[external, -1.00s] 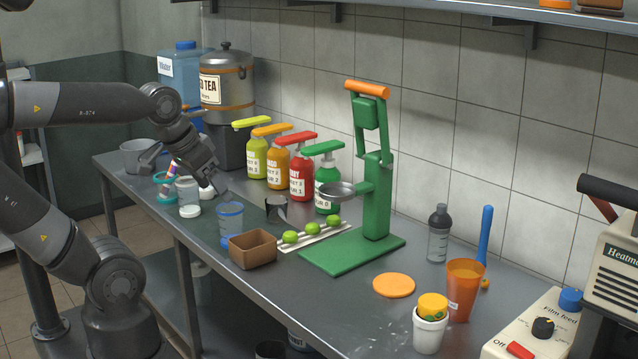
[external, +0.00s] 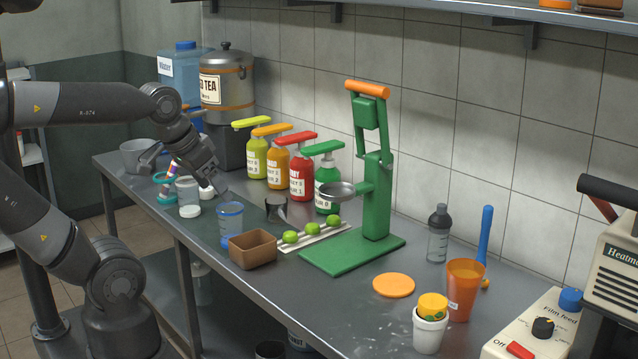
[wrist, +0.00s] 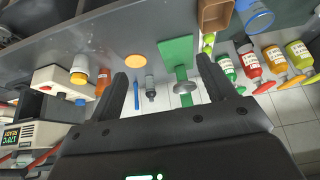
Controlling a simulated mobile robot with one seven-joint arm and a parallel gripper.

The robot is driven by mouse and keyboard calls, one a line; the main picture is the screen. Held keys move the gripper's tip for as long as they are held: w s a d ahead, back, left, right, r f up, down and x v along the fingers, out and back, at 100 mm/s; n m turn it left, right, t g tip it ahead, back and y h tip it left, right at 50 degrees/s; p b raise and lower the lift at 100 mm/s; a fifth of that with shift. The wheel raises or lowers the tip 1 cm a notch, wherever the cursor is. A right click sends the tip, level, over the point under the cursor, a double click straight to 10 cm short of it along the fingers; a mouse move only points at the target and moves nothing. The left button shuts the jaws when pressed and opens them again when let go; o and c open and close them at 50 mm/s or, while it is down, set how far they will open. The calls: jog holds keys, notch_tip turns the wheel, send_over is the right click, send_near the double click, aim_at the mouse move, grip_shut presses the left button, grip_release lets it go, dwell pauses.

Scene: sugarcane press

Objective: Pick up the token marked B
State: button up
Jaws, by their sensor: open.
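I cannot make out any token marked B in either view; no letter B is readable. My gripper (external: 190,170) is above the left part of the metal counter, near the clear jars and the blue cup (external: 230,224). In the wrist view my gripper (wrist: 165,82) has its two dark fingers wide apart with nothing between them. A plain orange disc (external: 394,285) lies flat on the counter right of the green press; it also shows in the wrist view (wrist: 135,61). No marking on it is visible.
A brown open box (external: 252,250), limes (external: 312,228) on a white tray and the tall green press (external: 376,195) stand mid-counter. Pump bottles (external: 301,178) line the wall. An orange cup (external: 464,288), a white cup (external: 430,335) and a sealer machine (external: 605,260) are at right.

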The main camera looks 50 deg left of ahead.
jog(key=shift+c, duration=0.5)
jog(key=w+a+r+n+y, duration=0.1)
jog(key=w+a+r, duration=0.1)
jog(key=w+a, duration=0.35)
jog(key=w+a+r+n, duration=0.1)
jog(key=w+a+n, duration=0.15)
jog(key=w, duration=0.55)
jog(key=n+g+y, duration=0.2)
jog(key=n, duration=0.4)
send_over(206, 193)
jog(key=s, duration=0.1)
jog(key=f, duration=2.7)
jog(key=shift+d+f, duration=0.2)
jog(key=shift+a+x, duration=0.2)
jog(key=shift+x, duration=1.05)
jog(key=shift+a+x, duration=0.25)
jog(key=shift+x, duration=0.95)
jog(key=shift+w+r, duration=0.1)
jog(key=shift+r, duration=0.05)
